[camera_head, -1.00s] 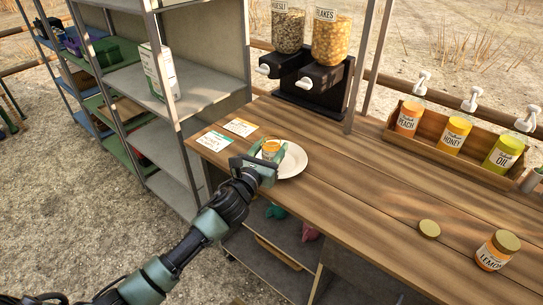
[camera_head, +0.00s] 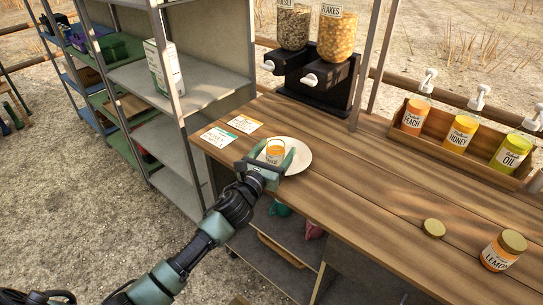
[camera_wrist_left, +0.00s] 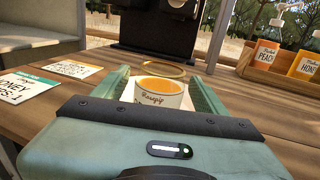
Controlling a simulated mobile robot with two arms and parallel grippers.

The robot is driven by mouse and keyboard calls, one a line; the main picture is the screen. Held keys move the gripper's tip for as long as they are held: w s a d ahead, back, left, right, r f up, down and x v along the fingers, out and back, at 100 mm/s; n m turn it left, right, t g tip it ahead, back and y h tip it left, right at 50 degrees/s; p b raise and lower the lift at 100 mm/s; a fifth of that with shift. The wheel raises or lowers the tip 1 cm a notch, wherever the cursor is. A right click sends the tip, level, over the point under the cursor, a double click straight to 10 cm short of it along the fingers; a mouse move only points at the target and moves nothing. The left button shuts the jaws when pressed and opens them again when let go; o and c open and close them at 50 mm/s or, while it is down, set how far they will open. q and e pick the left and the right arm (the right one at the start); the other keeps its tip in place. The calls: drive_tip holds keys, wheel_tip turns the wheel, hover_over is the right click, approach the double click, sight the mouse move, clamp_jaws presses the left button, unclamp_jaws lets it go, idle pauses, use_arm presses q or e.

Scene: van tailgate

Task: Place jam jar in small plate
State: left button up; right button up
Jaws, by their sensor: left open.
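The jam jar (camera_head: 275,151) is a small lidless jar with orange contents and a white label. It stands upright at the left part of the small white plate (camera_head: 300,157) on the wooden counter. My left gripper (camera_head: 275,158) is open, with one finger on each side of the jar. In the left wrist view the jar (camera_wrist_left: 163,94) shows between the two green fingers, its lower part hidden by the gripper body. Whether a finger touches it is hard to tell. My right gripper is not in view.
Two cards (camera_head: 230,130) lie left of the plate. A cereal dispenser (camera_head: 315,75) stands behind. A wooden rack (camera_head: 440,135) with several jars is at the back right. A lemon jar (camera_head: 503,250) and a loose lid (camera_head: 433,228) are at the right. The middle counter is clear.

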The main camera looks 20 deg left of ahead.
use_arm(q)
drive_tip(key=s+a, duration=0.1)
drive_tip(key=s, duration=1.1)
drive_tip(key=shift+b, duration=0.45)
